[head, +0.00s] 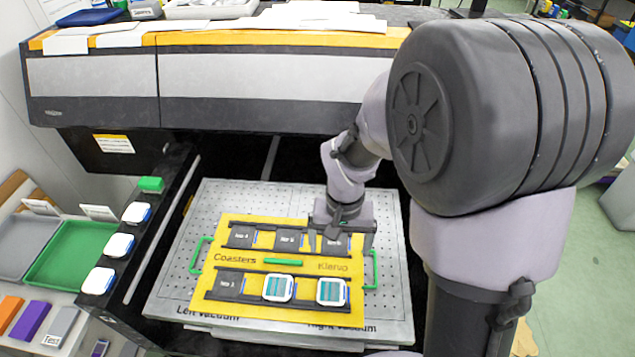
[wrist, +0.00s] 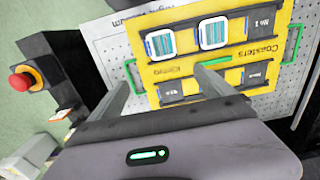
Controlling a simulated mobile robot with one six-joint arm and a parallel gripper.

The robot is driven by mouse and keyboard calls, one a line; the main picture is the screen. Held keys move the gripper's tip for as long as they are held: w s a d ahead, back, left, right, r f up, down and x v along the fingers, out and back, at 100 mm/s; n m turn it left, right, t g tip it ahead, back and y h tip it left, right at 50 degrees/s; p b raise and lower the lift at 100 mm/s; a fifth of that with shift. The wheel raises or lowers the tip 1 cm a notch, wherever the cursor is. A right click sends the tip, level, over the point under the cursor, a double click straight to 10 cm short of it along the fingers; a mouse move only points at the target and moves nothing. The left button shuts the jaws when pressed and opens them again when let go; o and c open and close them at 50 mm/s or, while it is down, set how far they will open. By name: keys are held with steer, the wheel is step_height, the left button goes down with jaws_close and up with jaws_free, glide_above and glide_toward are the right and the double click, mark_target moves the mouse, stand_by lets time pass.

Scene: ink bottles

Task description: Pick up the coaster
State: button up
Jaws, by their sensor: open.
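Two white coasters with teal striped prints lie in the front row of a yellow jig (head: 236,311). One coaster (head: 279,288) is in the middle pocket and the other coaster (head: 331,291) is in the right pocket. Both also show in the wrist view, as one coaster (wrist: 213,32) and another coaster (wrist: 160,42). Plain white coasters (head: 119,245) sit in a line on the dark ledge at left. My gripper (wrist: 163,88) is open and empty, above the jig's back right part. It hides part of the back right pocket in the head view.
The jig lies on a perforated grey plate (head: 185,255) inside a large printer (head: 260,75), whose front cover overhangs behind. Green handles (head: 371,269) stand at the jig's sides. A red button (wrist: 20,81) shows in the wrist view. A green tray (head: 75,250) stands at left.

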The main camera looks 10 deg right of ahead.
steer(key=b, duration=0.2)
glide_above(332, 291)
step_height(332, 291, down, 4)
steer(key=f, duration=0.1)
step_height(332, 291, down, 12)
steer(key=b, duration=0.4)
steer(key=shift+a+f, duration=0.1)
steer(key=shift+f, duration=0.15)
steer(key=shift+s, duration=0.1)
steer(key=shift+c, duration=0.4)
steer(key=c, duration=1.5)
steer(key=shift+r, duration=0.1)
steer(key=shift+c, duration=0.2)
